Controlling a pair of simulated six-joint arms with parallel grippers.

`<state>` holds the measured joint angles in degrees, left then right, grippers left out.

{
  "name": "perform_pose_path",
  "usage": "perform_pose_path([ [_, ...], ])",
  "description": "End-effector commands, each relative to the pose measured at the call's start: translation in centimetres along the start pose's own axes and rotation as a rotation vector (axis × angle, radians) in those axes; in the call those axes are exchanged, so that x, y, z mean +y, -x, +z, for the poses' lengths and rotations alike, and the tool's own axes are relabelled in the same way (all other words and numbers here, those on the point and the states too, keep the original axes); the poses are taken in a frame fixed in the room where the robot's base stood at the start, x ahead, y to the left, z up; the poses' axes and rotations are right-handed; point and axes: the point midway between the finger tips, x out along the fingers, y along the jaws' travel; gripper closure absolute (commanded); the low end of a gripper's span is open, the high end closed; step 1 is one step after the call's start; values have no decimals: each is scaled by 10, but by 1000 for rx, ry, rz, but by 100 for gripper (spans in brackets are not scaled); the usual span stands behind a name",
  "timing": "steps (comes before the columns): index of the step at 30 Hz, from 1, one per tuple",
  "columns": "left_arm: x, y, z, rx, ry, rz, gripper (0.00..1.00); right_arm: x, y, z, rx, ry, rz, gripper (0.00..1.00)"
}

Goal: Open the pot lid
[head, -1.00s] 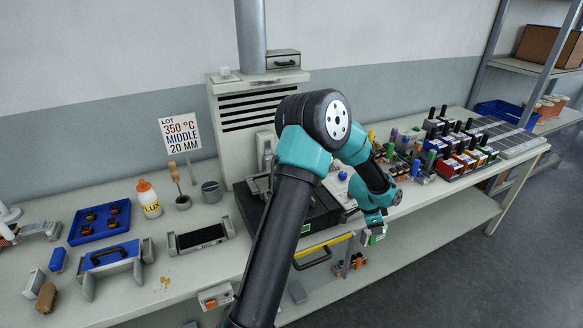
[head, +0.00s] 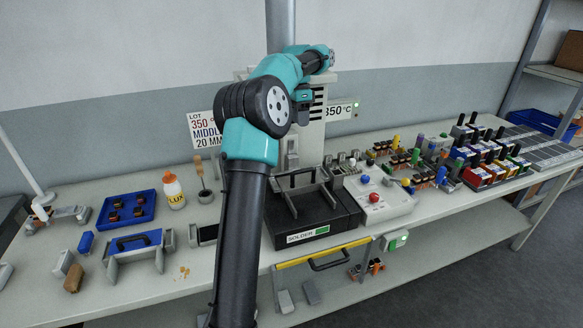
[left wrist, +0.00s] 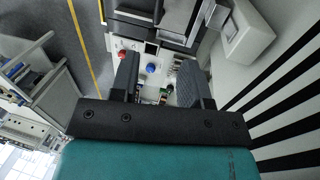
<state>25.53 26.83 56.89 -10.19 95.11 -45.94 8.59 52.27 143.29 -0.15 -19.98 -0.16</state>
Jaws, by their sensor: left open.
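The pot is a black box marked SOLDER (head: 345,218) on the bench, right of my upright arm link in the head view. On its top is a dark lid area with grey side rails (head: 329,197) and a black bar handle at the back; its left part is hidden by my arm. My left gripper (head: 303,105) is high in front of the vented tower, above and behind the pot, touching nothing. In the left wrist view its two fingers (left wrist: 160,88) are apart and empty, with the button panel (left wrist: 140,75) below them and part of the dark pot (left wrist: 140,18) at the top.
A white button panel (head: 390,207) adjoins the pot's right side. The vented tower (head: 318,135) rises behind. A blue tray (head: 127,210), a LUX bottle (head: 174,192) and a blue-topped holder (head: 137,243) stand left.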

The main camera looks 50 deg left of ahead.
Motion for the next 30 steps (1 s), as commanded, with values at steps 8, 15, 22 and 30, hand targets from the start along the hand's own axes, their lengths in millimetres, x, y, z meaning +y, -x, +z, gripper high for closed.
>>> perform_pose_path([
  [8,0,4,4,-5,9,6,58,0,0,0,0,0,0,100],
  [15,0,-1,4,-6,8,6,58,0,0,0,0,0,0,100],
  [22,1,-22,4,-7,8,7,58,0,0,0,0,0,0,100],
  [30,1,-67,4,-8,8,8,58,0,0,0,0,0,0,100],
])
